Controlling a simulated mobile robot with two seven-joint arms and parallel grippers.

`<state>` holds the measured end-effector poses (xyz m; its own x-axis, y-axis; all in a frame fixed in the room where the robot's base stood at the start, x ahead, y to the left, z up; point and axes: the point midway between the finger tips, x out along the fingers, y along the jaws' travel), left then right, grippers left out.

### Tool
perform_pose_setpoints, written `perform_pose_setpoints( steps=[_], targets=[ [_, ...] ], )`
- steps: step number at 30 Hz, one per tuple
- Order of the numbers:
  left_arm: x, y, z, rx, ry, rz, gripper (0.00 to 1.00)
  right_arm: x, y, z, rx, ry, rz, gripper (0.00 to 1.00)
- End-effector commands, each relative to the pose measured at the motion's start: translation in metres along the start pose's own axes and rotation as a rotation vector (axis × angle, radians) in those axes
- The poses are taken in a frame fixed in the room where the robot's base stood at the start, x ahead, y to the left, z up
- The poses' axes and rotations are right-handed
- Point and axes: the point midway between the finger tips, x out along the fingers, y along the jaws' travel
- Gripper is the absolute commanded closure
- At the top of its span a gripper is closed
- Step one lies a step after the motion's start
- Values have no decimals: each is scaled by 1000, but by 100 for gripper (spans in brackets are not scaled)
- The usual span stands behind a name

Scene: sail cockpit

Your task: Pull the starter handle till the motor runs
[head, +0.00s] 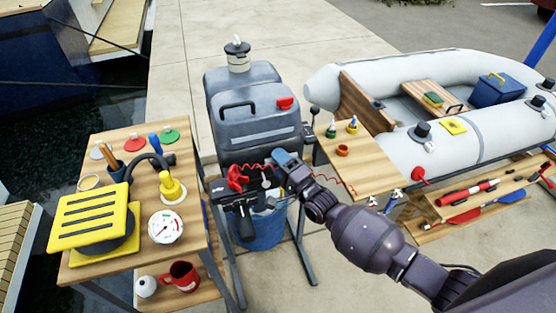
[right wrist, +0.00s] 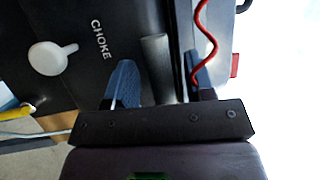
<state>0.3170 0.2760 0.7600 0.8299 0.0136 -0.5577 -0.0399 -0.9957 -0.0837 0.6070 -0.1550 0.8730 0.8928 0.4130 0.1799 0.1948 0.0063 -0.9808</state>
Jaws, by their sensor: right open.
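The grey outboard motor (head: 258,125) stands over a blue bucket (head: 262,230). My right gripper (head: 287,160) is at the right part of the motor's front. In the right wrist view, its two blue fingers (right wrist: 160,88) are apart, facing the dark front panel (right wrist: 110,25). A grey rounded piece (right wrist: 156,62) lies between the fingers; I cannot tell whether it is the starter handle or whether a finger touches it. A white choke knob (right wrist: 52,58) sits left of the fingers, beside the word CHOKE. My left gripper is not in view.
A red coiled cord (head: 258,166) crosses the motor front and passes close to the right finger (right wrist: 204,30). A wooden table (head: 118,195) with a gauge (head: 165,227) and yellow foot pump (head: 92,218) stands left. A grey dinghy (head: 440,145) and wooden shelf (head: 358,160) stand right.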

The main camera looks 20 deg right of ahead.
Motion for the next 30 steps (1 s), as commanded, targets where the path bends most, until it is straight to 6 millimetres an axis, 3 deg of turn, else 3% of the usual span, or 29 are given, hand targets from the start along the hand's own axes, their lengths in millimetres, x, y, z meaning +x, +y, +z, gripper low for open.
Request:
perform_pose_setpoints(
  steps=[11,21,30],
  targets=[
    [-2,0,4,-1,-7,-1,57,5,0,0,0,0,0,51],
    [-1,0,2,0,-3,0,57,5,0,0,0,0,0,100],
    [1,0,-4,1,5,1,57,1,-1,1,-1,0,1,100]
  ],
)
